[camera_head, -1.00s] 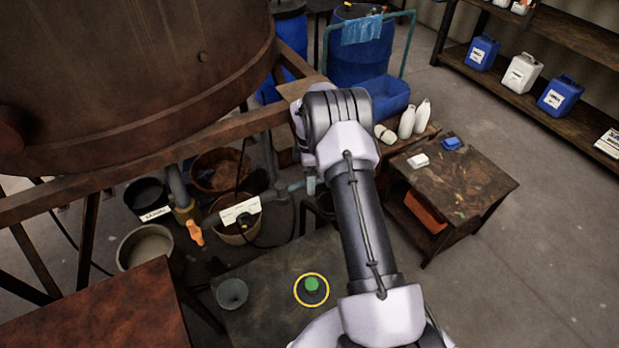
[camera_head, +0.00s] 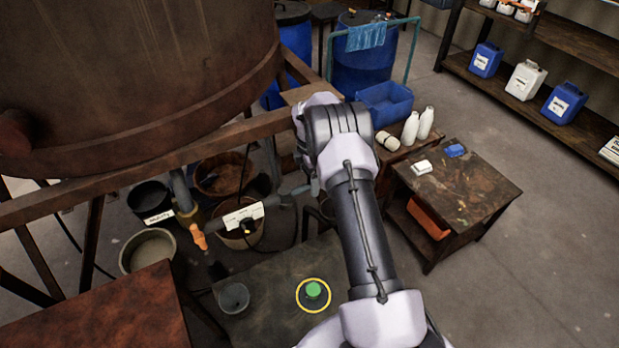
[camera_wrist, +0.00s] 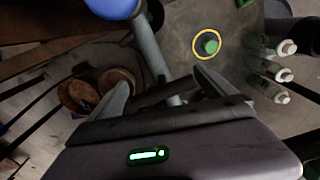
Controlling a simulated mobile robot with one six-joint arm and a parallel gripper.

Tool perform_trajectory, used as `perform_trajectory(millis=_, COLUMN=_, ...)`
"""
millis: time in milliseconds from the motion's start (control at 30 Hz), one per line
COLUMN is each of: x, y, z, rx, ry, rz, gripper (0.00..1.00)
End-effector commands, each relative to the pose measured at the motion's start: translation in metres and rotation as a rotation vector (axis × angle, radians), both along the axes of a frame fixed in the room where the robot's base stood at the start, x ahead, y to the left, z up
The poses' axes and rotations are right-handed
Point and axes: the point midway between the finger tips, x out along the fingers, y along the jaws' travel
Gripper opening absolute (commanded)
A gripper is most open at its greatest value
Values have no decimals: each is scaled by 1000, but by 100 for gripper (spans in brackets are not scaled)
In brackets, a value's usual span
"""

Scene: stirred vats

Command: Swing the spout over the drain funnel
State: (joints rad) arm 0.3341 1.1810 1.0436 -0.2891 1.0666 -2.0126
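A grey spout pipe (camera_head: 284,197) runs rightward from the valve under the big rusty vat in the head view. Its right end passes close to my arm. In the wrist view a grey pipe (camera_wrist: 152,52), likely the spout, runs down between and beyond my fingers. My gripper (camera_wrist: 162,80) is open, its two fingers wide apart with nothing clearly held. I cannot tell whether a finger touches the pipe. In the head view my arm hides most of the gripper. A grey cup-like vessel (camera_head: 234,298), perhaps the drain funnel, is at the dark table's left side.
The vat (camera_head: 140,75) overhangs the left on a rusty frame (camera_head: 110,180). An orange handle (camera_head: 198,238) and a white label (camera_head: 243,215) are near the pipe. A green button (camera_head: 314,290) in a yellow ring is on the dark table. A side table (camera_head: 465,190) stands right, beside open floor.

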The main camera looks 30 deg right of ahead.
Motion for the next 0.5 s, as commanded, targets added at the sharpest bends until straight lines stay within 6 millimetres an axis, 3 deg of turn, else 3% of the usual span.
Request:
perform_trajectory(millis=300, x=-1, y=0, z=5, rx=3, ry=3, rz=-5, gripper=100)
perform_trajectory(millis=367, x=-1, y=0, z=16, rx=2, ry=2, rz=-5, gripper=100)
perform_trajectory(millis=500, x=0, y=0, z=61, rx=1, ry=0, rz=-5, gripper=100)
